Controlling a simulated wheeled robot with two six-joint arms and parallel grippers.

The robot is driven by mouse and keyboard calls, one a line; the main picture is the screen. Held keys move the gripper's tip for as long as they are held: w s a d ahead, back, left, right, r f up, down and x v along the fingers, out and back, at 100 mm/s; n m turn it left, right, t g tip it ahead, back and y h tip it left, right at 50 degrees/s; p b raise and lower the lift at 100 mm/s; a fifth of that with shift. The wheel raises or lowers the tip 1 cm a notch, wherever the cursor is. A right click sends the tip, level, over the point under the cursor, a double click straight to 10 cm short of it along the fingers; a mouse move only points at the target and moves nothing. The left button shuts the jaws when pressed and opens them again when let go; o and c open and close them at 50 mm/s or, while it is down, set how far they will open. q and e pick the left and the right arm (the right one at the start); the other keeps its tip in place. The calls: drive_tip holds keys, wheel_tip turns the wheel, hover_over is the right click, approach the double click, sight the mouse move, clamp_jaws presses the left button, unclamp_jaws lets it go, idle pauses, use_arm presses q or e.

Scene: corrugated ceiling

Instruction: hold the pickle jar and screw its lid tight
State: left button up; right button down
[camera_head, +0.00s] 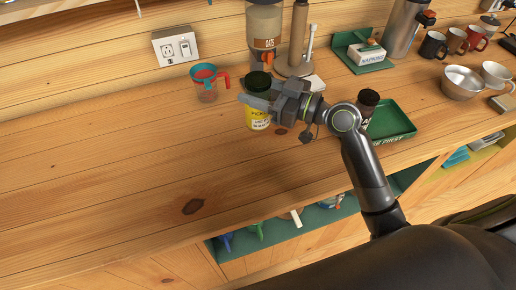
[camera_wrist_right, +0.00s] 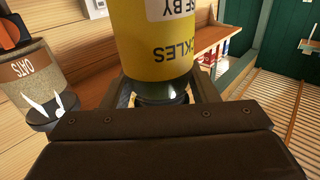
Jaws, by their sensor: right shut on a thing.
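The pickle jar (camera_head: 257,120) has a yellow label and a dark lid (camera_head: 258,79). It looks upright on the wooden counter, left of my right arm. My right gripper (camera_head: 258,99) is shut on the jar from the right, around its upper part just below the lid top. In the right wrist view the jar (camera_wrist_right: 155,45) shows with its label upside down, its dark upper end between the fingers (camera_wrist_right: 160,92). The fingers hide part of the jar, so I cannot tell how tightly the lid sits. My left gripper is not in view.
A green tray (camera_head: 396,128) with a dark-lidded jar (camera_head: 368,99) lies to the right. Mugs and a metal bowl (camera_head: 462,84) stand farther right. The counter's left side is clear.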

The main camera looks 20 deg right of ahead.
sight(258, 122)
drive_tip(key=shift+f, duration=3.1)
wheel_tip(258, 122, down, 4)
drive_tip(key=shift+r+p, duration=0.25)
drive_tip(key=shift+p, duration=0.1)
drive_tip(key=shift+f, duration=0.1)
drive_tip(key=shift+f, duration=0.15)
drive_tip(key=c, duration=0.6)
unclamp_jaws()
drive_tip(key=shift+o, duration=0.2)
